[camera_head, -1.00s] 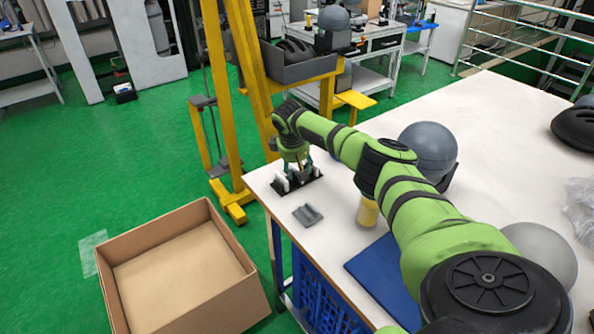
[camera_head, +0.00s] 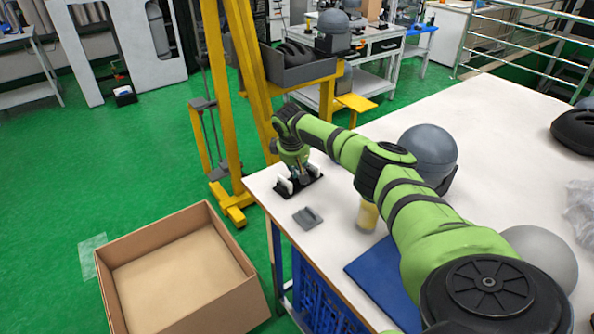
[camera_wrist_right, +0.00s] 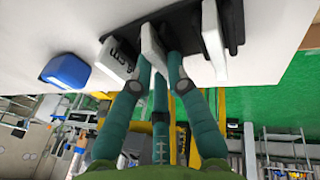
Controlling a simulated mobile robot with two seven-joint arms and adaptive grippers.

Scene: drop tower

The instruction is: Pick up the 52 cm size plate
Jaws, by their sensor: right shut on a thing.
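A black holder (camera_head: 314,187) with upright white size plates stands at the table's near left corner. The right wrist view shows three white plates: a left one (camera_wrist_right: 117,57) with dark upside-down print, a middle one (camera_wrist_right: 152,46) and a right one (camera_wrist_right: 213,40). The print is too small to read surely as 52 cm. My right gripper (camera_wrist_right: 161,66) has its teal fingers on either side of the middle plate and is shut on it. That plate still stands at the holder (camera_wrist_right: 185,25). In the head view my right gripper (camera_head: 303,177) is over the holder. My left gripper is not in view.
A grey bracket (camera_head: 307,217), a yellowish cylinder (camera_head: 367,215), a blue mat (camera_head: 385,268) and grey domes (camera_head: 428,152) are on the white table (camera_head: 490,130). An open cardboard box (camera_head: 180,265) stands on the floor. A yellow frame (camera_head: 222,110) rises beyond the corner.

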